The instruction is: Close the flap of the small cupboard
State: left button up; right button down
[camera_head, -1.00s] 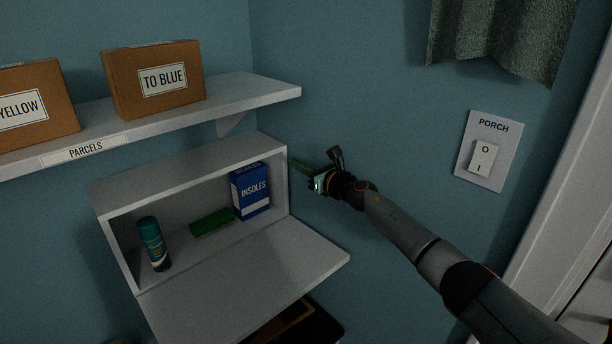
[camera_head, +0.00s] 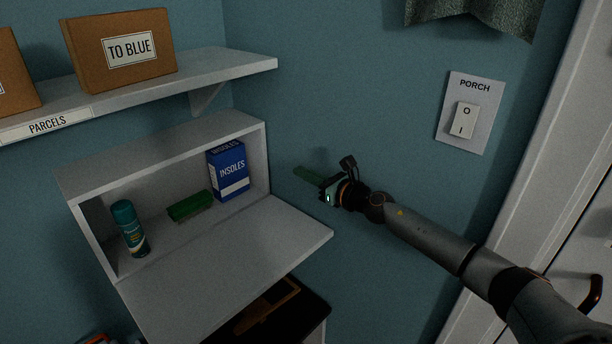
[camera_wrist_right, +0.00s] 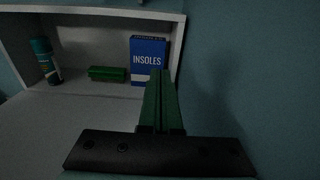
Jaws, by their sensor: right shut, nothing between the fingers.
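The small cupboard (camera_head: 160,147) is a white box on the blue wall. Its flap (camera_head: 225,265) is hinged at the bottom edge and hangs open, sticking out roughly level. My right gripper (camera_head: 308,174), with green fingers, is shut and empty, to the right of the cupboard and above the flap's right side. In the right wrist view its fingers (camera_wrist_right: 160,100) point toward the cupboard's right side wall, and the flap (camera_wrist_right: 60,115) lies at lower left. My left gripper is not in view.
A shelf (camera_head: 235,68) with parcel boxes (camera_head: 122,50) is above. A dark-topped unit (camera_head: 310,312) is below. A porch switch (camera_head: 468,113) is at right.

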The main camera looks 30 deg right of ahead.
jog(key=shift+s+f, duration=0.1)
jog(key=shift+s, duration=0.2)
